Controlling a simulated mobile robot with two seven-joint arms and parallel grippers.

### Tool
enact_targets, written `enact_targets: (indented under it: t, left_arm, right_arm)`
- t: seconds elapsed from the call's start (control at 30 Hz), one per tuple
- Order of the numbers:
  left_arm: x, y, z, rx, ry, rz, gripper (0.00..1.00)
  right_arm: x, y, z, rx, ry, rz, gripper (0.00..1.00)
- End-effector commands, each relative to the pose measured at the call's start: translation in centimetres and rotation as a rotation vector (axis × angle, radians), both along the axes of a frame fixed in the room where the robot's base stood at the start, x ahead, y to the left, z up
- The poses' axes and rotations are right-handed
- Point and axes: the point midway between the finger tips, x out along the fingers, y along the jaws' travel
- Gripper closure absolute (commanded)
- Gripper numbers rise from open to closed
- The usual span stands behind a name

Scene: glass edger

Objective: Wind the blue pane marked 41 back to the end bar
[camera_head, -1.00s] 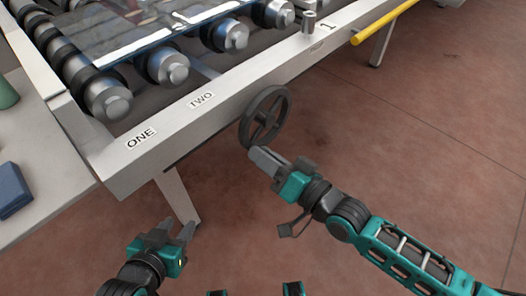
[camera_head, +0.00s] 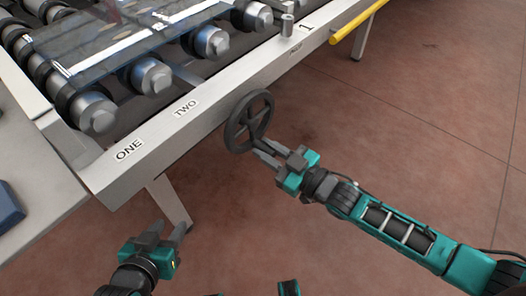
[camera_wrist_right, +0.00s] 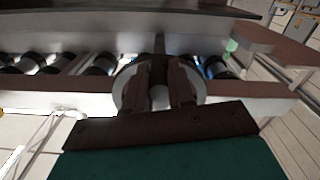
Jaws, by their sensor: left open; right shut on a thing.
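The blue see-through pane (camera_head: 150,42) lies flat on the rollers at the upper left of the head view. Pale strips cross it; I cannot read a number on it. The dark handwheel (camera_head: 249,120) stands on the front of the rail. My right gripper (camera_head: 262,151) is shut on the wheel at its lower rim. In the right wrist view the fingers (camera_wrist_right: 158,92) reach in front of the wheel (camera_wrist_right: 128,92). My left gripper (camera_head: 167,233) is open and empty, low over the floor. I cannot make out the end bar for sure.
A dark blue block (camera_head: 8,206) lies on the side table. The red floor is clear.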

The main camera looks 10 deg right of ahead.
Motion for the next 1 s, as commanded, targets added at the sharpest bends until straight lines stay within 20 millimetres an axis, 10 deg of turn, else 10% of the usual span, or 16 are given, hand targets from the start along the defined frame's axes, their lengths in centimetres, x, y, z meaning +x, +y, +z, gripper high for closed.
enact_targets:
  t: [1.0]
  left_arm:
    - [-0.1, 0.6, 1.6, 0.016, -0.002, 0.0, 0.57]
  right_arm:
    - [3.4, -3.9, 3.0, -0.709, -0.61, -0.002, 1.0]
